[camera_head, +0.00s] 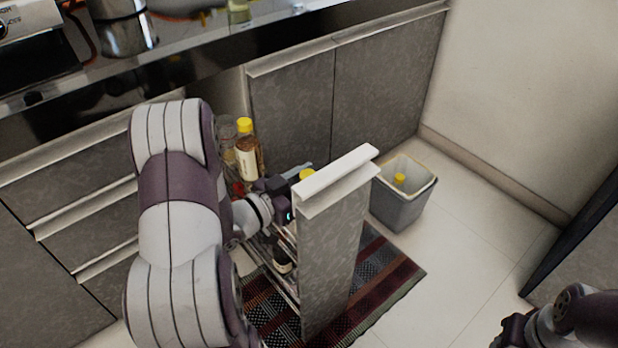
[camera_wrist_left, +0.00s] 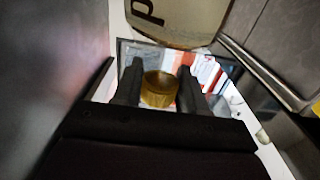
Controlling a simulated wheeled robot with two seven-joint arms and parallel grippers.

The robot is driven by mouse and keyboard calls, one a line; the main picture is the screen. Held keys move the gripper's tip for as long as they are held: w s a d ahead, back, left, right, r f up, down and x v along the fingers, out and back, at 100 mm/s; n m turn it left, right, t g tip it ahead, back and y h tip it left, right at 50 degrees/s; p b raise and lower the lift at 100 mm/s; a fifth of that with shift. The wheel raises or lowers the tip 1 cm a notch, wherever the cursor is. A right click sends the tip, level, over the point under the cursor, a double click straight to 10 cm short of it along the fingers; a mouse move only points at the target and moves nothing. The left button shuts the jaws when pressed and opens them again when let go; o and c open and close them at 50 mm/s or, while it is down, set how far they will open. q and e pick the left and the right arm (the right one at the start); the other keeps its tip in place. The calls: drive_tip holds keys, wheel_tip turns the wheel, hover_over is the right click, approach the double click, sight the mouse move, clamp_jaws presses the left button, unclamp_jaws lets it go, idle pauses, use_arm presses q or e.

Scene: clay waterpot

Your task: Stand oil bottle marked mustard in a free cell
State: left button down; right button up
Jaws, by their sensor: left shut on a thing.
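My left gripper (camera_head: 290,190) is inside the pull-out rack, behind its grey front panel (camera_head: 335,245). In the left wrist view its fingers (camera_wrist_left: 160,85) are shut on a round golden-yellow cap (camera_wrist_left: 160,90). A yellow cap (camera_head: 307,174) shows beside the gripper in the head view. The bottle below it is hidden, and no mustard mark can be read. Another yellow-capped bottle (camera_head: 247,155) with a pale label stands farther back in the rack. A large pale label with a letter "P" (camera_wrist_left: 175,20) is close above the fingers. My right gripper (camera_head: 512,330) is at the lower right, its fingers unclear.
A clear bottle (camera_head: 226,140) stands at the rack's back. A dark bottle (camera_head: 282,264) is on the lower level. A grey bin (camera_head: 398,208) with a yellow-topped thing inside stands right of the panel. A patterned rug (camera_head: 395,280) lies below. The floor at right is clear.

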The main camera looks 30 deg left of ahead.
use_arm(q)
drive_tip(key=c, duration=0.5)
unclamp_jaws()
drive_tip(key=shift+c, duration=0.2)
drive_tip(key=shift+s, duration=0.1)
drive_tip(key=p+v, duration=0.4)
drive_tip(key=v, duration=0.8)
drive_tip(key=shift+s, duration=0.25)
drive_tip(key=shift+a, duration=0.2)
